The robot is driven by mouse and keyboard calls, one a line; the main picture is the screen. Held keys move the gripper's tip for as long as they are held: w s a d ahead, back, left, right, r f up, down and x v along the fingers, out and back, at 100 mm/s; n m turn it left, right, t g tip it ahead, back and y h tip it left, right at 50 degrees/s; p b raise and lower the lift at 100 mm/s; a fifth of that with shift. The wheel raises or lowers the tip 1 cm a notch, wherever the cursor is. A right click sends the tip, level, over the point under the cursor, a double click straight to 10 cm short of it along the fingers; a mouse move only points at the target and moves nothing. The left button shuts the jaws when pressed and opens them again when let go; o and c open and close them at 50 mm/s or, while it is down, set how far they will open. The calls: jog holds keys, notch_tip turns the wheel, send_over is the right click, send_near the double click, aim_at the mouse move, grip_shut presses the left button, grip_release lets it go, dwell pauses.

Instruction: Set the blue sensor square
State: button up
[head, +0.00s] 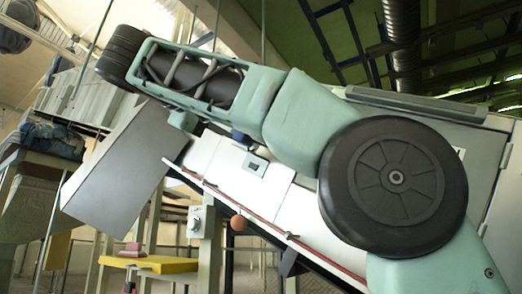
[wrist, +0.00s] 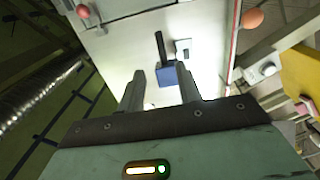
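The blue sensor square (wrist: 167,76) is a small blue block with a dark bar rising from it, seen against a pale panel in the wrist view. A dark blue part of it shows just under my arm in the head view (head: 239,136). My gripper (wrist: 160,72) is open, with one grey finger on each side of the block and a visible gap to both. I cannot tell how far the fingertips are from the block in depth. In the head view my arm hides the fingers.
A small switch plate (wrist: 183,47) sits beside the block on the pale panel (head: 225,165). A red strip (head: 265,227) runs along the panel's edge, with a reddish ball (head: 238,223) near it. A grey box (head: 120,165) and yellow pad (head: 165,265) are at left.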

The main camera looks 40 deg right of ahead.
jog(key=p+x, duration=0.4)
jog(key=x, duration=1)
jog(key=shift+w+d+p, duration=0.1)
jog(key=shift+d+p, duration=0.15)
jog(key=shift+p, duration=0.05)
jog(key=shift+w+d+f, duration=0.1)
jog(key=shift+w+d, duration=0.15)
jog(key=shift+d, duration=0.4)
grip_shut()
